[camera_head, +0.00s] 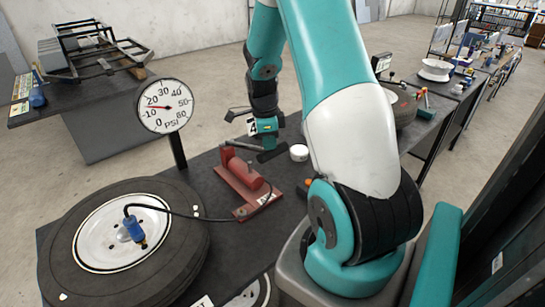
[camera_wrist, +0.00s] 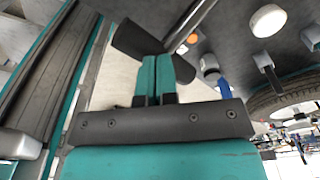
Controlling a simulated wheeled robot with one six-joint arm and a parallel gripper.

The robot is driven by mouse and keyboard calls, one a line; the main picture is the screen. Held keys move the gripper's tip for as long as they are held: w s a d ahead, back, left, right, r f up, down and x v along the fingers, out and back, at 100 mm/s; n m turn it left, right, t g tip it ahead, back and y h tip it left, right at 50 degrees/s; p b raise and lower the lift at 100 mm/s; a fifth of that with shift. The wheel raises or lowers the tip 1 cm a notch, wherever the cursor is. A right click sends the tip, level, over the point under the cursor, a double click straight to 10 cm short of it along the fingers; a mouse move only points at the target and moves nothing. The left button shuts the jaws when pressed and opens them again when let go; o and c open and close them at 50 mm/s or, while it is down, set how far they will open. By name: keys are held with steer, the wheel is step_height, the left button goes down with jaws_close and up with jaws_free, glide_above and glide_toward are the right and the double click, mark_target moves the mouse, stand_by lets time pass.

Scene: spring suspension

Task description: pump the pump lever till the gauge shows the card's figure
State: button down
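The red foot-style pump (camera_head: 243,180) lies on the dark table, with its lever bar (camera_head: 243,146) near level and ending in a black cross grip (camera_head: 272,153). My gripper (camera_head: 266,134) is just above that grip. In the wrist view my teal fingers (camera_wrist: 155,62) are together, and the black grip (camera_wrist: 136,40) runs crosswise behind their tips. It looks touched or nearly so, not clasped between them. The round gauge (camera_head: 166,107) has its red needle pointing left, between 10 and 20 PSI.
A hose runs from the pump to the blue valve chuck on the wheel (camera_head: 110,282) at left. A white round container (camera_head: 299,153) stands right of the grip. Another tyre (camera_head: 402,107) and tools lie behind. A frame on a second table (camera_head: 118,126) stands at back left.

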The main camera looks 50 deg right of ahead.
mark_target(268, 154)
steer(key=shift+f, duration=0.2)
step_height(268, 154, down, 4)
steer(key=b, duration=0.3)
steer(key=shift+f, duration=0.25)
steer(key=shift+r, duration=0.1)
steer(key=shift+w+a+r, duration=0.15)
steer(key=shift+w, duration=0.1)
steer(key=shift+w+a+r+p, duration=0.3)
steer(key=shift+w+a, duration=0.5)
steer(key=shift+w, duration=0.1)
